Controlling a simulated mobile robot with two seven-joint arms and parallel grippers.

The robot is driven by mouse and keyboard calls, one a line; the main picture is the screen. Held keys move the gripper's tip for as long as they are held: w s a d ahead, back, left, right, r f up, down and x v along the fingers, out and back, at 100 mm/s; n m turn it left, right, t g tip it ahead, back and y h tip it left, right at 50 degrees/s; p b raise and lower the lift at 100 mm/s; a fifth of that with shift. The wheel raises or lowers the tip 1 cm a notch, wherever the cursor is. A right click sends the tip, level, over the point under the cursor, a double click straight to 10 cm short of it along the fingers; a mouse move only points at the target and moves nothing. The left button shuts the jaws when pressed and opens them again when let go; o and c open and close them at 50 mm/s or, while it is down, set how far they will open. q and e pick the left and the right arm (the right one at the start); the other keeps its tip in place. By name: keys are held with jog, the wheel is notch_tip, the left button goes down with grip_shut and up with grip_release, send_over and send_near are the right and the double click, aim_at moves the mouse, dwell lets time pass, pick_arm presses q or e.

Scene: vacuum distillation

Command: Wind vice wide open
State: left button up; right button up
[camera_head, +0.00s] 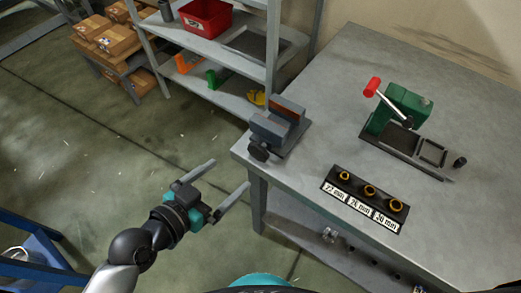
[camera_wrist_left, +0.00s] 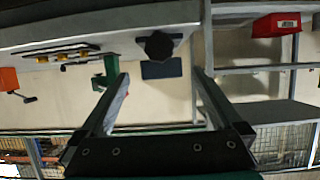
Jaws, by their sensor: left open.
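The vice (camera_head: 272,128) is a blue-grey block with two jaws, fixed at the near left corner of the grey table (camera_head: 330,80). A narrow gap seems to show between its jaws; I cannot tell its width. Its dark lobed knob (camera_head: 258,151) sticks out past the table edge and also shows in the left wrist view (camera_wrist_left: 159,46). My left gripper (camera_head: 230,176) is open and empty, off the table to the left of the knob and apart from it. In the wrist view the knob lies between and beyond the fingertips (camera_wrist_left: 160,76). My right gripper is not in view.
A green press with a red-tipped lever (camera_head: 405,105) stands on the table behind a black strip of several brass rings (camera_head: 365,198). A shelf rack (camera_head: 215,45) with a red bin (camera_head: 205,17) stands beyond. The floor around my left gripper is clear.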

aim_at(256, 152)
pick_arm(q)
jog(key=b+x, duration=0.1)
jog(key=x, duration=1.2)
jog(key=shift+w+d+f, duration=0.15)
jog(key=shift+w, duration=0.05)
jog(key=c, duration=1.3)
